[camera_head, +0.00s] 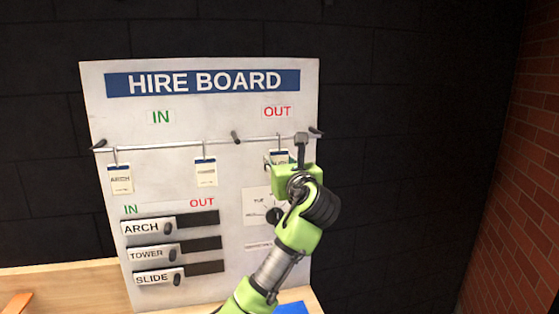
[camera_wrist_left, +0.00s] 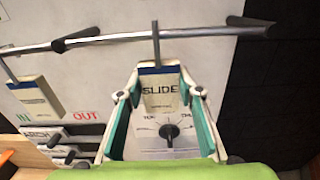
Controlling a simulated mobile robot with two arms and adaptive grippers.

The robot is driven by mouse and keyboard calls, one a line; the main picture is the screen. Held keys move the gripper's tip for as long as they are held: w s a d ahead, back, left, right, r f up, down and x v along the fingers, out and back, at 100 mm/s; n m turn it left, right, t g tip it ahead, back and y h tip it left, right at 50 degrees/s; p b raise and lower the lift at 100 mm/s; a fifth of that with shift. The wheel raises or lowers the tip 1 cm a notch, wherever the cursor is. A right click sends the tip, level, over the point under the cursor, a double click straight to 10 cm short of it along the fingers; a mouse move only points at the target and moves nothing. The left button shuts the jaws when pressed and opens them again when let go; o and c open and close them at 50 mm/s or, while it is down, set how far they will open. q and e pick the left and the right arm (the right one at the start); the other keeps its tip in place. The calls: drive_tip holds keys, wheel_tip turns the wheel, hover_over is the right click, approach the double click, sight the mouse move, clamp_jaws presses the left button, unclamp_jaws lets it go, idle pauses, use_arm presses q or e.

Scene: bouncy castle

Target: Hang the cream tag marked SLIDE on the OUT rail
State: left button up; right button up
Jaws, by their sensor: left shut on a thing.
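The cream tag marked SLIDE (camera_wrist_left: 160,92), with a blue top edge, is held between the fingers of my left gripper (camera_wrist_left: 160,78). In the head view my left gripper (camera_head: 280,165) covers part of this tag. Its metal hook (camera_wrist_left: 155,42) stands upright and crosses the rail. I cannot tell whether the hook bears on it. The OUT rail (camera_head: 262,138) is the right part of the bar, under the red OUT label (camera_head: 277,112), between the middle peg (camera_head: 236,137) and the right end peg (camera_head: 316,132). My right gripper is not in view.
The ARCH tag (camera_head: 121,180) and another cream tag (camera_head: 206,173) hang from the IN part of the bar. Below are ARCH, TOWER and SLIDE sliders (camera_head: 158,278) and a dial panel (camera_head: 256,205). A brick wall (camera_head: 520,190) stands at the right.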

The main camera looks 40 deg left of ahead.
use_arm(q)
drive_tip(key=o, duration=1.1)
drive_tip(key=shift+o, duration=0.2)
